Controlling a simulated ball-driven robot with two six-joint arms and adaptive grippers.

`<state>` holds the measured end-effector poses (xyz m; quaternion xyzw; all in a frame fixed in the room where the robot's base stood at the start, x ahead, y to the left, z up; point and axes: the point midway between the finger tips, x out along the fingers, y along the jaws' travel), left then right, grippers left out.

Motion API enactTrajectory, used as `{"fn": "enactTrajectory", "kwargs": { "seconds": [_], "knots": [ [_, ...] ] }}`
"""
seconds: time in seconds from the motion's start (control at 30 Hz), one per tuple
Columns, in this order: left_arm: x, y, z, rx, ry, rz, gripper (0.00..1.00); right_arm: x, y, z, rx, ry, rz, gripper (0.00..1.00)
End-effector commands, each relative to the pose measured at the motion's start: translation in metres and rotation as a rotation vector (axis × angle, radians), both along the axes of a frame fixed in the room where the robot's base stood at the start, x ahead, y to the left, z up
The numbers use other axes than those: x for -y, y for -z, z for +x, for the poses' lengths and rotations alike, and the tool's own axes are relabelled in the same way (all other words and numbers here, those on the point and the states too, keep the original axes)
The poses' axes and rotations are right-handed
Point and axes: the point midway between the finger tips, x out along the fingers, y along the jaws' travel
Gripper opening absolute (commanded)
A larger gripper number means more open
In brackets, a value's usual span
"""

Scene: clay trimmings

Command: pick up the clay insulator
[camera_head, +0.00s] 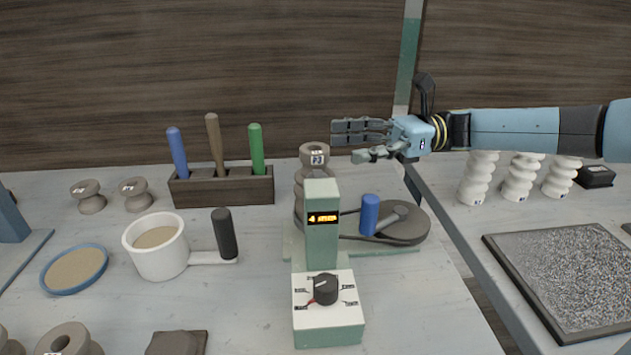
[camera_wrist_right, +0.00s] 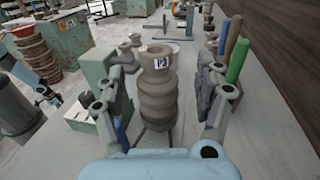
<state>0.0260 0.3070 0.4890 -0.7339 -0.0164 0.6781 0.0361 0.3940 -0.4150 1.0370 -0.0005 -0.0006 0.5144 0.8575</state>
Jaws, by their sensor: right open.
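The clay insulator (camera_head: 314,155) is a grey-brown ribbed column with a label reading P3 near its top. It stands upright behind a green control post, which hides much of its lower body in the head view. In the right wrist view the insulator (camera_wrist_right: 157,105) stands between the two fingers. My right gripper (camera_head: 347,145) comes in from the right at the height of its top. The gripper (camera_wrist_right: 158,85) is open, with a gap on each side of the clay. My left gripper is not in view.
The green control post (camera_head: 322,235) with a dial stands in front. A blue-handled round device (camera_head: 400,225) is to the right. A tool rack (camera_head: 222,188) stands left, with a white mug (camera_head: 155,262) nearer. White insulators (camera_head: 479,178) stand on the right table.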

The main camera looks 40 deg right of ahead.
Motion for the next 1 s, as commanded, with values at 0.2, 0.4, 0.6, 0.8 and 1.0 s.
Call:
{"fn": "enactTrajectory", "kwargs": {
  "seconds": [0.2,0.4,0.6,0.8,1.0],
  "knots": [
    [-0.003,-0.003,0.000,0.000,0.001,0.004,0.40,-0.019,-0.001,0.009,0.000,0.000,0.001,0.71],
    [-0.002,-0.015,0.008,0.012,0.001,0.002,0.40,-0.048,-0.005,0.017,0.002,0.001,0.002,0.71],
    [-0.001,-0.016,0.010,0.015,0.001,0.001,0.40,-0.064,-0.002,0.026,0.000,0.000,0.000,0.71],
    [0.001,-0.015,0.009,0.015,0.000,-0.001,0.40,-0.064,-0.001,0.026,-0.001,0.001,0.000,0.71],
    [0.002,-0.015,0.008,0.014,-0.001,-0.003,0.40,-0.064,-0.001,0.026,-0.001,0.001,0.000,0.45]
  ]
}}
